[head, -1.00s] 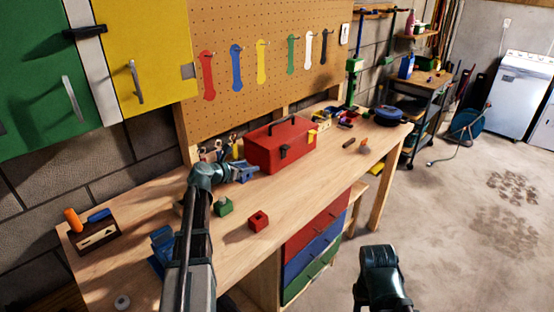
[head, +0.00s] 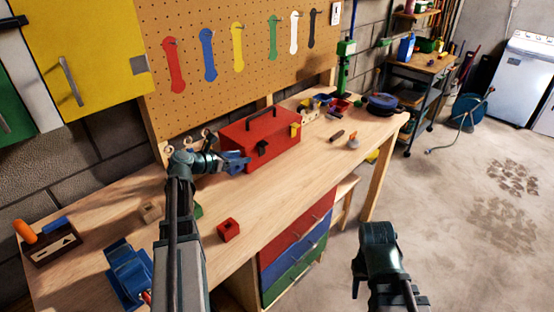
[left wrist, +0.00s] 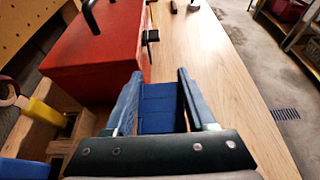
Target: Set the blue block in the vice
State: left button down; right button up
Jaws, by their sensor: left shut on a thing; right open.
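My left gripper (head: 236,163) is shut on the blue block, just in front of the red toolbox's left end in the head view. The block (left wrist: 157,108) shows between the two blue fingers in the left wrist view; in the head view I cannot separate it from the fingers. The blue vice (head: 124,272) stands at the bench's near left, to the left of my left forearm and well away from the held block. My right gripper (head: 359,266) is low over the floor, right of the bench; its fingers are mostly hidden.
The red toolbox (head: 262,140) stands close beside my left gripper. A red block (head: 228,230), a tan block (head: 150,211) and a partly hidden green block (head: 198,211) sit on the workbench (head: 290,188). The bench's middle is mostly clear.

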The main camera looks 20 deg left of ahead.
aim_at(243, 187)
pick_arm(q)
jog(key=shift+d, duration=0.2)
pick_arm(e)
jog(key=shift+w+d, duration=0.15)
jog(key=shift+w, duration=0.2)
pick_arm(q)
notch_tip(243, 187, down, 10)
jog(key=b, duration=1)
pick_arm(e)
notch_tip(243, 187, down, 10)
pick_arm(q)
jog(key=shift+r, duration=0.1)
jog(key=c, duration=0.7)
grip_release()
jog(key=shift+f, duration=0.25)
jog(key=o, duration=0.5)
jog(key=shift+r, duration=0.1)
pick_arm(e)
jog(key=shift+f, duration=0.1)
